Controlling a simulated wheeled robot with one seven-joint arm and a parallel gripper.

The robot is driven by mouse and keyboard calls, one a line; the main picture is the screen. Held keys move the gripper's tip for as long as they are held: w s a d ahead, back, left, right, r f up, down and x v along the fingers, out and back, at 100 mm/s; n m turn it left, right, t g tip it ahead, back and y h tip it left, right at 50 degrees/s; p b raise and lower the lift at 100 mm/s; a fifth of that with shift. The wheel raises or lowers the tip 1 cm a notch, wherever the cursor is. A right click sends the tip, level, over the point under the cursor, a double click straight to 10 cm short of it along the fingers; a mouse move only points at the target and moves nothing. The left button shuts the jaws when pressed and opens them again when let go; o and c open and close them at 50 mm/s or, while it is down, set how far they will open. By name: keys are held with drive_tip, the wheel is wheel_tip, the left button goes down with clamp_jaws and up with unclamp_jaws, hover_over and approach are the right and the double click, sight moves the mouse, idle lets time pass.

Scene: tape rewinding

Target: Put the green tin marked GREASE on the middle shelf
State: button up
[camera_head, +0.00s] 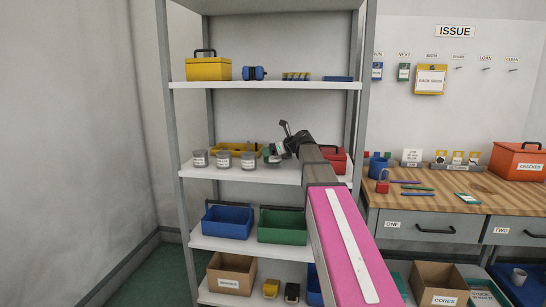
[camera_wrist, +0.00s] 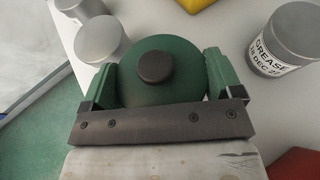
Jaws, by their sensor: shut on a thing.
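My gripper (camera_wrist: 158,80) is shut on a green tin (camera_wrist: 155,60) with a dark round cap, one finger on each side of it. In the head view, my gripper (camera_head: 276,152) and the green tin (camera_head: 268,156) are at the shelf second from the top (camera_head: 262,177), right of three grey tins. The green tin's label is not readable. Whether its base touches the shelf I cannot tell. In the wrist view, a grey tin (camera_wrist: 284,40) at the right reads GREASE with a date below.
Two more grey tins (camera_wrist: 101,38) stand left of my gripper in the wrist view. A yellow tray (camera_head: 232,149) lies behind the tins and a red bin (camera_head: 339,160) is to the right. A blue bin (camera_head: 227,221) and a green bin (camera_head: 282,226) sit below.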

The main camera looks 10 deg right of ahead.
drive_tip(key=shift+f, duration=1.2)
drive_tip(key=o, duration=0.8)
drive_tip(key=shift+f, duration=0.1)
drive_tip(key=shift+o, duration=0.2)
drive_tip(key=v, duration=1.2)
